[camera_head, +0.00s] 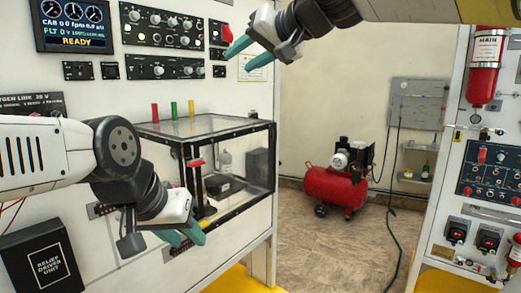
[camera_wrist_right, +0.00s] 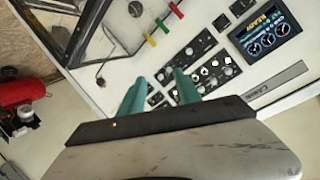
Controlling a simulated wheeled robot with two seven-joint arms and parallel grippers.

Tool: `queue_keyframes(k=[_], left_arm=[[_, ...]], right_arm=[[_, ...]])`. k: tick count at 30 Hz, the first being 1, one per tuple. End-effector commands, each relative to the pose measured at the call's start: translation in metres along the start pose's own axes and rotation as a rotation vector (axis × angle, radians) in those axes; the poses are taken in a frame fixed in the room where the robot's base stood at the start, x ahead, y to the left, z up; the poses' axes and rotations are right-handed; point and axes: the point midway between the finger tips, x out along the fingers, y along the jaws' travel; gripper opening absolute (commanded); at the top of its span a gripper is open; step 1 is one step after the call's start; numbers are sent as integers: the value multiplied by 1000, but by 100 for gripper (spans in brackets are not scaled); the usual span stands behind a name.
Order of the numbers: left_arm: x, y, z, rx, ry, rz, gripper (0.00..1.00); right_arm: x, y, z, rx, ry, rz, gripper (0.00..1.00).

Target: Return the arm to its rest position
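My right gripper (camera_head: 236,62) hangs in from the top of the head view, in front of the white panel wall, close to a red switch (camera_head: 227,33). Its two teal fingers are apart with nothing between them; they also show apart in the right wrist view (camera_wrist_right: 158,92). My left gripper (camera_head: 190,240) is low in the head view, in front of the lower edge of the clear case. Its teal fingers look a little apart and hold nothing visible. No rest mark for either arm shows.
A red compressor (camera_head: 336,186) stands on the floor behind. A second panel (camera_head: 487,155) stands at right. Open floor lies between the panels.

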Motion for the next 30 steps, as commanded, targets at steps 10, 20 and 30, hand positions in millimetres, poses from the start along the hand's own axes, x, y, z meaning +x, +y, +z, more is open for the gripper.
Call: queue_keyframes(k=[10, 20, 30], left_arm=[[0, 0, 0, 0, 0, 0, 36], [0, 0, 0, 0, 0, 0, 36], [0, 0, 0, 0, 0, 0, 36]], right_arm=[[-65, 131, 176, 4, -257, 336, 40], [-126, 201, 317, 24, -460, 545, 40], [-132, 207, 331, 27, -482, 565, 40]])
